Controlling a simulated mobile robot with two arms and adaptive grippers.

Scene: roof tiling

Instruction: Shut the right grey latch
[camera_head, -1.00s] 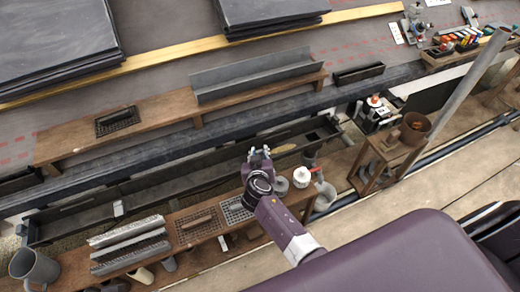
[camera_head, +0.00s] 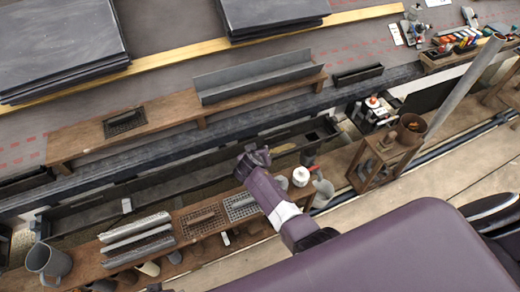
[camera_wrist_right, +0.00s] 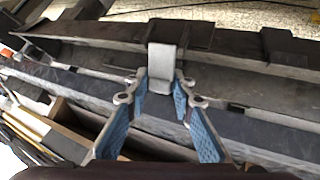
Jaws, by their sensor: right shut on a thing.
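The right grey latch (camera_wrist_right: 163,65) is a small bent grey plate at the edge of the dark gutter (camera_wrist_right: 235,62) in the right wrist view. My right gripper (camera_wrist_right: 161,80) has its blue-padded fingers on either side of the latch's lower end and is shut on it. I cannot tell how far the latch is turned. In the head view my right gripper (camera_head: 253,160) is over the gutter (camera_head: 175,190), and the latch is hidden behind it. Another grey latch (camera_head: 127,206) shows farther left on the gutter. My left gripper is not in view.
The wooden bench (camera_head: 187,243) below the gutter holds grey channel pieces (camera_head: 137,240), mesh grates (camera_head: 203,220), a white-lidded pot (camera_head: 300,176) and a grey jug (camera_head: 48,262). A wooden stand (camera_head: 366,176) with a brown bucket (camera_head: 411,129) is at the right.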

